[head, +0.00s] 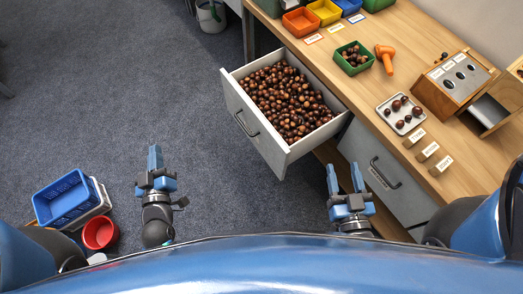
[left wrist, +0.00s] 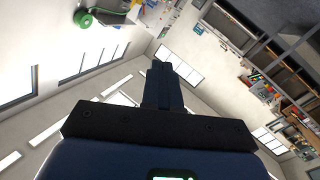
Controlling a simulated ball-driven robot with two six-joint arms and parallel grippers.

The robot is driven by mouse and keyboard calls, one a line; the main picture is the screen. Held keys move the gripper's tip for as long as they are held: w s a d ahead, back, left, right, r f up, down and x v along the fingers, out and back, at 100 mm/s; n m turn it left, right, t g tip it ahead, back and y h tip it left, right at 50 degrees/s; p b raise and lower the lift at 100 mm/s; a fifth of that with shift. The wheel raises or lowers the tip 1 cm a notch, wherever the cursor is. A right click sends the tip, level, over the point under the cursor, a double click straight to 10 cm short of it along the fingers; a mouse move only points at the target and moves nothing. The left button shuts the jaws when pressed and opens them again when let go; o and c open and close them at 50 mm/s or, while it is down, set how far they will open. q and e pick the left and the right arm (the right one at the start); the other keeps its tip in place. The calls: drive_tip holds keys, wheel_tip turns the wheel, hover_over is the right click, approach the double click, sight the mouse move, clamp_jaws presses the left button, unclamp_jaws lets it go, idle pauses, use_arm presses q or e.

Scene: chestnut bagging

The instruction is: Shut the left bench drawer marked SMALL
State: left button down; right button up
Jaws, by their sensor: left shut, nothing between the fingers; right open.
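The left bench drawer (head: 236,98) stands pulled out from the bench in the head view, full of brown chestnuts (head: 288,100). Its grey front carries a dark bar handle (head: 246,124); no marking is readable on it. My left gripper (head: 155,158) is shut and empty, over the floor to the left of the drawer front and apart from it. In the left wrist view its closed fingers (left wrist: 163,85) point toward the room's walls and windows. My right gripper (head: 346,180) is open and empty, near the second, shut drawer (head: 398,180) at the bench front.
The bench top (head: 345,95) carries a green chestnut bin (head: 352,58), an orange tool (head: 386,58), a tray (head: 401,114) and a wooden box with holes (head: 452,82). Blue (head: 64,199) and red (head: 100,232) containers stand at lower left. Floor left of the drawer is clear.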

use_arm(q)
drive_tip(key=w+f+n+g+h+b, duration=0.15)
drive_tip(key=w+f+n+b, duration=0.35)
drive_tip(key=f, duration=0.7)
drive_tip(key=n+g+h+b, duration=0.65)
drive_tip(key=n+h, duration=0.65)
drive_tip(key=h, duration=0.3)
approach(269, 138)
drive_tip(key=shift+g, duration=0.3)
drive_tip(key=x, duration=0.2)
drive_tip(key=b+x, duration=0.1)
drive_tip(key=x, duration=0.3)
drive_tip(key=shift+w+d+r, duration=0.1)
drive_tip(key=shift+r, duration=0.25)
drive_tip(key=shift+w+d+b, duration=0.15)
drive_tip(key=shift+d+b, duration=0.1)
drive_tip(key=shift+b, duration=0.05)
use_arm(e)
wheel_tip(269, 138, down, 15)
drive_tip(key=shift+f, duration=0.2)
